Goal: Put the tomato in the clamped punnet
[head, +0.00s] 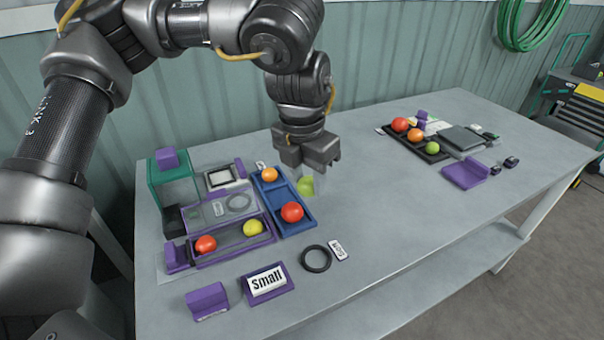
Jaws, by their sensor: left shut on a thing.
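My left gripper (312,185) points down and is shut on a green tomato (306,186). The tomato shows between the pale fingers, at the right edge of the blue tray. A clear punnet with purple edges (236,252) lies left of the tray, apart from the gripper. A red tomato (206,244) is in its left part and a yellow tomato (253,228) in its right part. A purple clamp block (176,258) is at the punnet's left end. The blue tray (276,206) holds an orange tomato (270,174) and a red tomato (292,212). My right gripper is not in view.
A green and purple stand (172,180) and a small scale (221,178) are behind the punnet. A dark tray (432,153) stands farther right. The table's middle is clear.

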